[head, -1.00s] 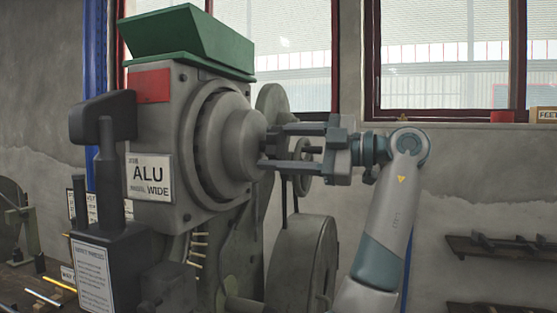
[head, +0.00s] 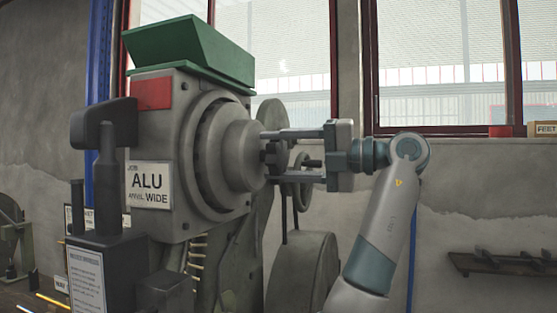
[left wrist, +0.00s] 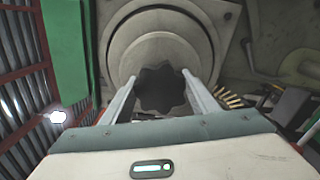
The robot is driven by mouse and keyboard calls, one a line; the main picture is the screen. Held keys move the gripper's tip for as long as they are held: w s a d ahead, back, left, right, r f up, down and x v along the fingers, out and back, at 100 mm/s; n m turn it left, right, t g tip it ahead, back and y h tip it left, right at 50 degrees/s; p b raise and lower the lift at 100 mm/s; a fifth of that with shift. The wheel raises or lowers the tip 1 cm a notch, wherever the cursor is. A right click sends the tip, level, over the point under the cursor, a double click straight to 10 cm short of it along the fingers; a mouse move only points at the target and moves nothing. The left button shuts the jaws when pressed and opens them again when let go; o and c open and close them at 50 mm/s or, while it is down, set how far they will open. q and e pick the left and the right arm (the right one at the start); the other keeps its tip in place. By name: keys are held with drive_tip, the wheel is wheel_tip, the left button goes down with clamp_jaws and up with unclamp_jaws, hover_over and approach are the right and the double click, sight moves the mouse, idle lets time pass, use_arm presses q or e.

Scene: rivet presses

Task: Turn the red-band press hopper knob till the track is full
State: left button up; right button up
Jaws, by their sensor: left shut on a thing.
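The red-band press (head: 165,215) stands left of centre in the head view, with a red plate (head: 152,93) and a sign reading ALU, WIDE. Its round grey hopper drum (head: 236,160) faces right. The hopper knob is dark and lobed; it shows in the left wrist view (left wrist: 162,92). My left gripper (head: 266,156) is shut on the knob, one finger on each side of it. Several pale rivets sit in the track (head: 197,258) below the drum; its lower end is hidden. My right gripper is not in view.
A green hopper bin (head: 190,48) tops the press. A dark lever (head: 103,125) stands at its front left. A large wheel (head: 303,275) is below my gripper. A wall shelf (head: 500,264) is at the right.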

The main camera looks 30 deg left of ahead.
use_arm(q)
drive_tip(key=shift+n, duration=1.2)
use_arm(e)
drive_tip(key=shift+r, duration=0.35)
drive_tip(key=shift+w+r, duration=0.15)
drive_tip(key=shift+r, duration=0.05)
use_arm(q)
drive_tip(key=o, duration=1)
drive_tip(key=shift+o, duration=0.2)
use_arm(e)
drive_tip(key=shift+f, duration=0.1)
use_arm(q)
drive_tip(key=shift+d, duration=0.1)
